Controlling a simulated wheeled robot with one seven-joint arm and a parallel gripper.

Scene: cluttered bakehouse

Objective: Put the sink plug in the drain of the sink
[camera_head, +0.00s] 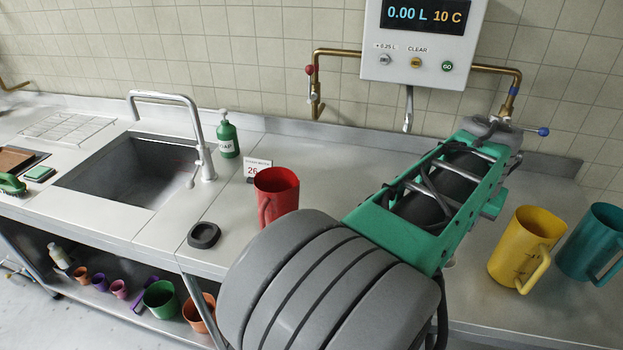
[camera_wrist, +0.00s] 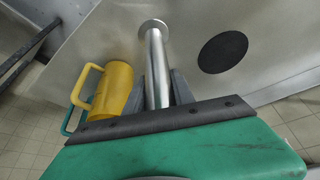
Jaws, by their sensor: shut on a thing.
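The sink (camera_head: 137,172) is at the left in the head view. Its drain cannot be made out. A black round thing with a raised rim (camera_head: 203,235) lies on the counter in front of the sink's right end. It looks like a sink plug. My gripper (camera_wrist: 165,88) is shut on a shiny steel cylinder (camera_wrist: 155,65) in the wrist view. The cylinder's flared round end points away from me, over the counter. I cannot tell whether it touches the counter. In the head view my arm hides the fingers and the held cylinder.
A faucet (camera_head: 200,140) and green soap bottle (camera_head: 228,140) stand by the sink. A red mug (camera_head: 277,192) is right of it. Yellow (camera_head: 522,250) and teal (camera_head: 590,243) jugs stand at the right. The wrist view shows a dark disc (camera_wrist: 223,52) on the counter.

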